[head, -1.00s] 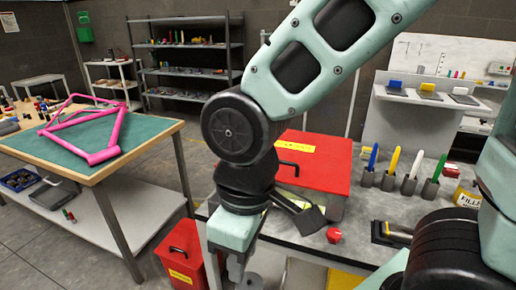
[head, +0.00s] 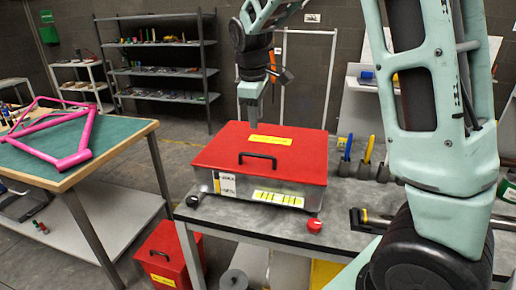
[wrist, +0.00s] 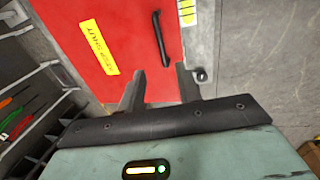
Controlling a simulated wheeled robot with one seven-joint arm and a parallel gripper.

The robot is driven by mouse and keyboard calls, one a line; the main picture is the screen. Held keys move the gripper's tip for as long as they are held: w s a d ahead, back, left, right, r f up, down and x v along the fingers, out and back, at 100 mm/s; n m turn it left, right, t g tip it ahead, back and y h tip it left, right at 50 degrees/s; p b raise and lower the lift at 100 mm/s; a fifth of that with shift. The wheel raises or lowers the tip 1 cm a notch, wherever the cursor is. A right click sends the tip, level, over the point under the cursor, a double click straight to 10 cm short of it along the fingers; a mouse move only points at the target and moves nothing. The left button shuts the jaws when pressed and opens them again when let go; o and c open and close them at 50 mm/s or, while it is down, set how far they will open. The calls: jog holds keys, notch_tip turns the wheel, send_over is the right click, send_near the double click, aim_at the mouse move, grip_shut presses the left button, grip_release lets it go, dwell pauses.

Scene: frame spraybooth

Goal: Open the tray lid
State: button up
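The tray lid (head: 262,151) is a red flat cover with a black bar handle (head: 258,161) near its front edge and a yellow label. It lies closed on a grey metal box (head: 270,190) on the workbench. My gripper (head: 253,124) is above the back part of the lid, pointing down and apart from the handle. In the wrist view, the lid (wrist: 130,18) and handle (wrist: 162,38) appear beyond my gripper (wrist: 158,80). Its two fingers are spread with nothing between them.
A red knob (head: 314,225) sits on the workbench (head: 240,215) in front of the box. A pink frame (head: 60,140) lies on the green-topped table at left. A red bin (head: 168,255) stands below.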

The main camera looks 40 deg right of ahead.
aim_at(258, 155)
jog(key=f, duration=0.4)
jog(key=w+d+f+p, duration=0.1)
jog(key=f, duration=0.7)
jog(key=shift+w+d+p, duration=0.25)
jog(key=shift+d+p, duration=0.05)
jog(key=shift+d, duration=0.1)
grip_shut()
